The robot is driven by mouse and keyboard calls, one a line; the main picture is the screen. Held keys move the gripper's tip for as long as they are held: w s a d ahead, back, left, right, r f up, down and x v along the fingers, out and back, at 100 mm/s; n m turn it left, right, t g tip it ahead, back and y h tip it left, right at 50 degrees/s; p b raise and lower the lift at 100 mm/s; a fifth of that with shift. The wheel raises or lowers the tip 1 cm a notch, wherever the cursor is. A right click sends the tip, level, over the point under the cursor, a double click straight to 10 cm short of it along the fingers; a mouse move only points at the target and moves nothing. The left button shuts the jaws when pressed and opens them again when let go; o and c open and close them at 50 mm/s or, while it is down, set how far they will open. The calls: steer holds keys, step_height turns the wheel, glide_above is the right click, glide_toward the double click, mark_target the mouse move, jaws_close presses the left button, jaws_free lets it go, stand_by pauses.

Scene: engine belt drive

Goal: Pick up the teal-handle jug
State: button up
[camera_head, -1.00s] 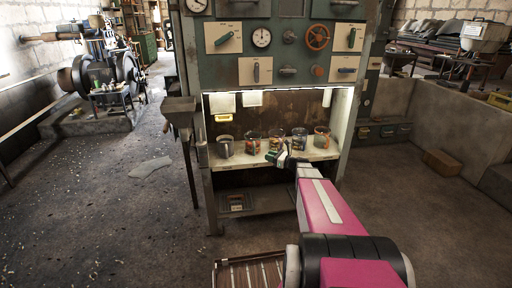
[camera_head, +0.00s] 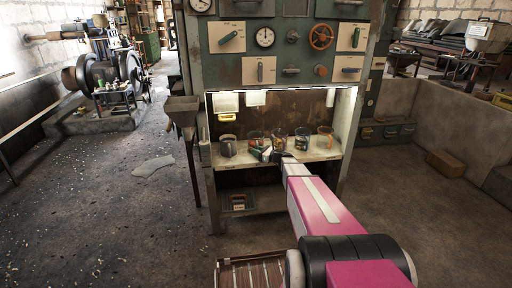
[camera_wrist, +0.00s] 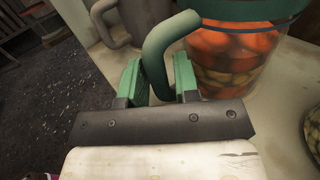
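The teal-handle jug (camera_wrist: 240,50) fills the upper right of my wrist view. It is clear, with a teal rim and orange and pale pieces inside. Its thick teal handle (camera_wrist: 160,42) points toward my gripper and stands between the two green fingers. The jug appears to stand upright on the shelf (camera_head: 325,154).
A grey mug (camera_head: 228,147) stands left of the jug, also at the top of the wrist view (camera_wrist: 125,20). More jugs (camera_head: 302,140) stand close on the right. The cabinet's side walls and the panel above (camera_head: 290,38) bound the lit recess.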

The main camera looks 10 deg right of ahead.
jaws_close()
step_height(320, 180, up, 10)
steer(key=shift+r, duration=0.1)
stand_by(0.5)
